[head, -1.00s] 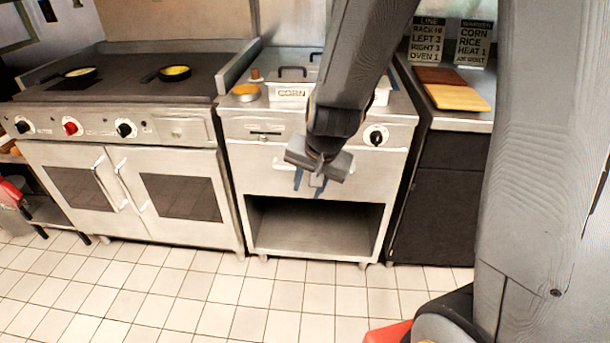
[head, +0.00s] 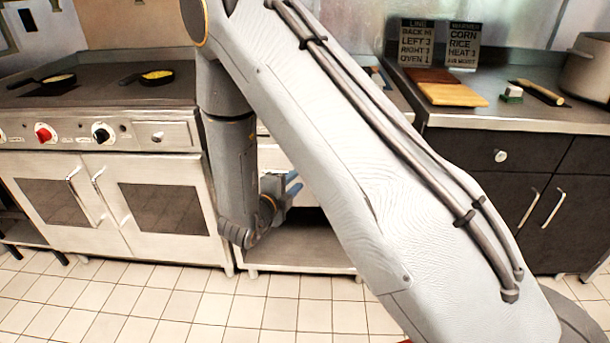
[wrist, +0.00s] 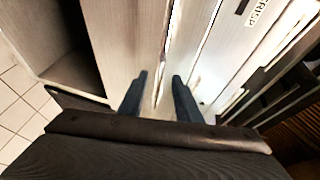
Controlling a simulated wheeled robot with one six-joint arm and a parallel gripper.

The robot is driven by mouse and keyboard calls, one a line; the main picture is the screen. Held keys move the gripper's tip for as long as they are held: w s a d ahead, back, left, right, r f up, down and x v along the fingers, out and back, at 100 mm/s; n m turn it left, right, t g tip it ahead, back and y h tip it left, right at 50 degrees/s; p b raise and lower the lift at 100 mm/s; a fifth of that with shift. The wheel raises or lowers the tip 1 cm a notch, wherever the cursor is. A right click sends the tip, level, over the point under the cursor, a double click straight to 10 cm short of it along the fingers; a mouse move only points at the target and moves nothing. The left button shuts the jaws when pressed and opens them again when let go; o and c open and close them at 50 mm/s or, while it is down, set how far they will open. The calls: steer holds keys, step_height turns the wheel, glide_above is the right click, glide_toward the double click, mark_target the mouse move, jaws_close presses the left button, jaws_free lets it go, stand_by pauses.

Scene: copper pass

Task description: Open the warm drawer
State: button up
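The warm drawer is the pale steel front of the warming unit, above an open shelf. In the head view my arm covers most of it, and only a small part of the front (head: 308,186) shows beside my gripper (head: 291,188). In the wrist view the drawer front (wrist: 128,40) fills the upper middle. My gripper (wrist: 160,77) points at it with its two dark fingers apart. A bright narrow bar, seemingly the drawer handle (wrist: 168,55), runs near the gap between the fingertips. I cannot tell whether it touches them. The drawer looks shut.
The open shelf (wrist: 72,45) lies left in the wrist view. An oven range (head: 150,195) stands left of the unit. A dark cabinet (head: 500,190) stands at right, with boards (head: 452,94) and a pot (head: 588,68) on top. Tiled floor (head: 120,305) is clear in front.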

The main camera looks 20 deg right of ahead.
steer(key=shift+x, duration=3.15)
jaws_close()
